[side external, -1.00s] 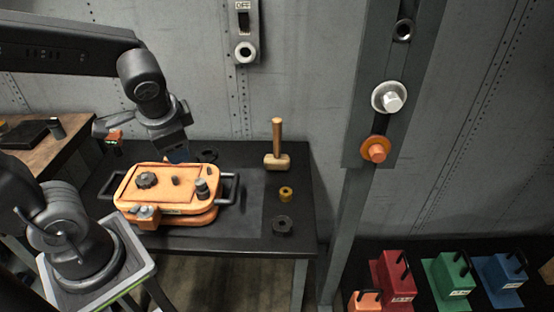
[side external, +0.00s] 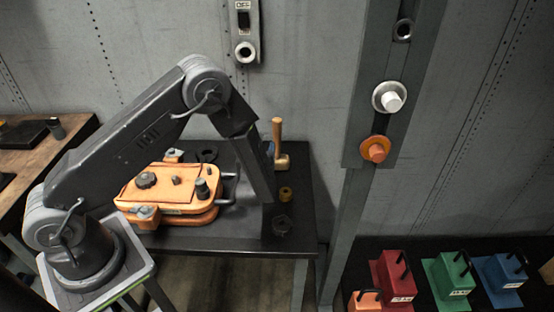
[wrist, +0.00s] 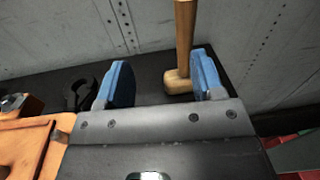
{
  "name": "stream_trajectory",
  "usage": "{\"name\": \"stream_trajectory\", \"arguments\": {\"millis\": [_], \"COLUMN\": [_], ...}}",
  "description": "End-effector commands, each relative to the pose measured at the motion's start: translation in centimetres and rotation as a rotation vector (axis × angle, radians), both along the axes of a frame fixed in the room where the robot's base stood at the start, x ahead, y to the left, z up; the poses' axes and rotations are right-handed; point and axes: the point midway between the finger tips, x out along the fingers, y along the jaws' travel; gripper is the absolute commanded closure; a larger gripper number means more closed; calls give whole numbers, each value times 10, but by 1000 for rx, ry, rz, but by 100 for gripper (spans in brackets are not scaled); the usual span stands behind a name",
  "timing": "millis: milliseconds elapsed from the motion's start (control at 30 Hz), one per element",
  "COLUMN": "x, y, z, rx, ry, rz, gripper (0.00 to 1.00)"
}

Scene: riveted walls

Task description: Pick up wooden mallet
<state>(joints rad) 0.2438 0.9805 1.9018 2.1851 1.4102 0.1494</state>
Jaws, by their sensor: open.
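The wooden mallet stands on its head at the back right of the black table, its handle (side external: 277,133) upright. In the side view my arm partly covers its left side. In the wrist view the mallet (wrist: 184,45) stands beyond the fingers, nearer the right one. Its head (wrist: 177,82) rests on the table and its right end is partly hidden by the right finger. My gripper (wrist: 160,82) is open, with blue fingers and nothing between them. It is hidden behind my arm links in the side view.
An orange case (side external: 166,186) fills the table's left half. A dark ring (wrist: 78,92) lies left of my fingers. The riveted wall (wrist: 60,35) stands close behind.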

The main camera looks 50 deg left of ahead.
Motion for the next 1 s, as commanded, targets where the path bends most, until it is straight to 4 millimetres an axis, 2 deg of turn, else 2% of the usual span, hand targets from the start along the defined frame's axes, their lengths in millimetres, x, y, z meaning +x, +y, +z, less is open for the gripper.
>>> {"name": "stream_trajectory", "arguments": {"millis": [33,100,200,600,867,1000], "x": [4,7,14,71,87,106], "y": [-6,-11,-12,27,36,44], "z": [-11,-20,-24,-24,-23,-21], "rx": [24,44,56,54,56,54], "ry": [16,25,29,29,29,28], "rz": [-43,-83,-106,-104,-106,-104], "gripper": [38,38,38,38,38,38]}}
